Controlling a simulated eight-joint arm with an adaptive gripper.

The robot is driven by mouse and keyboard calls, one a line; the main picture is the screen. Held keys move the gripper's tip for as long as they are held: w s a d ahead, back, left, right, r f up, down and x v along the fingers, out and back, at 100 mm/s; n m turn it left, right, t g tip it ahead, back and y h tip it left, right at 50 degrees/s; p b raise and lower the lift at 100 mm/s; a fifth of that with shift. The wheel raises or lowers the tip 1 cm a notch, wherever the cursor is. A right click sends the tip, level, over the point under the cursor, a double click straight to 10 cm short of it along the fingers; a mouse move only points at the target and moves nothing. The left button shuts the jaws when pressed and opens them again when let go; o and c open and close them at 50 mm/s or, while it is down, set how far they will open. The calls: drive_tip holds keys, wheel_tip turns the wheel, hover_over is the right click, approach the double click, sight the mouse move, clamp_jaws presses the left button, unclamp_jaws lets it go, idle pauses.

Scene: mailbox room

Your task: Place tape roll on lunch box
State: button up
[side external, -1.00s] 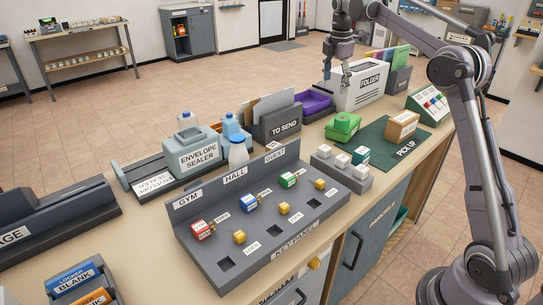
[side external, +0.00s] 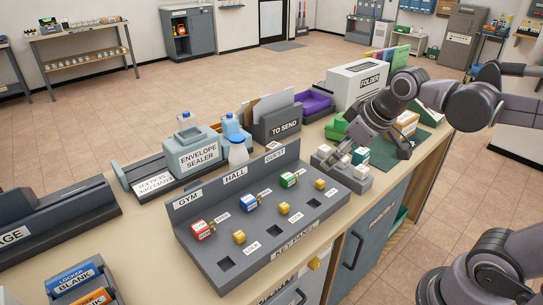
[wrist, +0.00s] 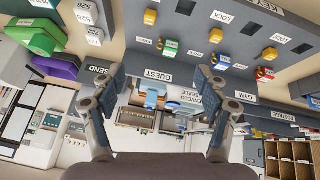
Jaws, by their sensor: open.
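A green box-like item (side external: 337,127), which may be the lunch box, stands behind the mat on the counter. My arm partly covers it. In the wrist view a green shape (wrist: 28,41) shows at the upper left. I cannot make out a tape roll in any view. My gripper (side external: 365,152) is open and empty, low over the grey block with white labelled cubes. In the wrist view its two fingers (wrist: 160,80) are spread apart with nothing between them.
The grey key panel (side external: 270,240) with coloured tags lies in front. The envelope sealer (side external: 197,152), the TO SEND holder (side external: 281,126), a purple tray (side external: 313,103) and the folder machine (side external: 357,86) stand behind. The dark green mat (side external: 384,155) holds a brown box (side external: 407,122).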

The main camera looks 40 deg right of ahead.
drive_tip(key=s+a+f+m+t, duration=0.1)
drive_tip(key=s+a+f+m, duration=0.1)
drive_tip(key=s+f, duration=0.2)
drive_tip(key=shift+s+a+f+y, duration=0.25)
drive_tip(key=shift+s+f+y, duration=0.05)
drive_tip(key=shift+f, duration=0.2)
drive_tip(key=shift+o, duration=0.6)
drive_tip(key=shift+w, duration=0.15)
